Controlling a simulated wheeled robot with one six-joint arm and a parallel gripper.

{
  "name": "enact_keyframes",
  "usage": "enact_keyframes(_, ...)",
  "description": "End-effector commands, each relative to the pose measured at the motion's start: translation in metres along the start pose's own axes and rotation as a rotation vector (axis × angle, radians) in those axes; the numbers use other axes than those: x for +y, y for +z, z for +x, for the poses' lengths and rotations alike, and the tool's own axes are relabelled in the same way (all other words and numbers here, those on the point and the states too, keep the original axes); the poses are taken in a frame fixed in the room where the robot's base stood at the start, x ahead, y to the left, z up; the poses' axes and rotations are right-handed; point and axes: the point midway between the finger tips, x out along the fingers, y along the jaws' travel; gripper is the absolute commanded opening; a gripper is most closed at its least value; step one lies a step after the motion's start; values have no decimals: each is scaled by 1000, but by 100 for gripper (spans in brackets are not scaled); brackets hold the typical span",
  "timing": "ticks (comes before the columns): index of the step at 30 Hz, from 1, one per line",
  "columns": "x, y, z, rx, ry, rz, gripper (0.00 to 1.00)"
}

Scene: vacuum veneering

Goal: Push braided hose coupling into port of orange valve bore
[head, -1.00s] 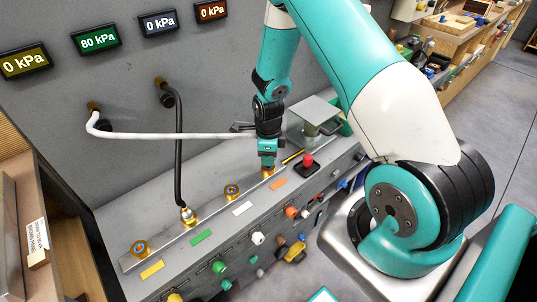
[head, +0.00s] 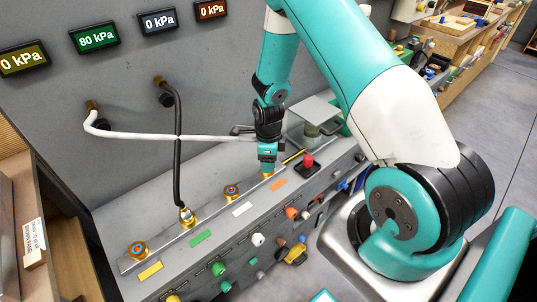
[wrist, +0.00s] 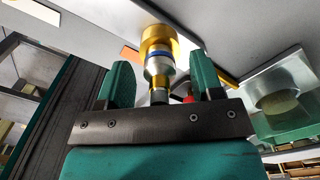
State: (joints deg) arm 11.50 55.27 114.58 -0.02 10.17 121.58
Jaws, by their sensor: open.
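The white hose (head: 170,136) runs from the wall to my gripper (head: 267,152), which stands over the brass port (head: 267,174) beside the orange label (head: 279,184). In the wrist view, the silver coupling (wrist: 157,68) with a blue ring meets the gold port (wrist: 158,36), in line with it; no clear gap shows. The orange label also shows there (wrist: 130,56). My gripper's green fingers (wrist: 162,80) are open, one on each side of the coupling, with space visible beside it. In the head view, the gripper hides the coupling.
A black hose (head: 178,150) is joined to the port by the green label (head: 200,237). Ports by the white label (head: 243,208) and yellow label (head: 150,271) are free. The green gauge (head: 95,37) reads 80 kPa; the others read 0.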

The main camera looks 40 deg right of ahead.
Motion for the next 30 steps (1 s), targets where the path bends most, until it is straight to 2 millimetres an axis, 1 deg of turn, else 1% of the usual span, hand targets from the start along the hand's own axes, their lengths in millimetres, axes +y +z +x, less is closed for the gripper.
enact_keyframes(4, -1, 1, -11, -2, -2, 0, 60)
enact_keyframes(8, -1, 1, -36, -3, -5, 0, 60)
enact_keyframes(15, -1, 1, -98, -4, -7, 0, 60)
enact_keyframes(21, -1, 0, -143, -3, -5, 0, 60)
enact_keyframes(25, -1, 0, -162, -2, -3, 0, 60)
enact_keyframes(30, 0, 0, -173, -1, -1, 0, 60)
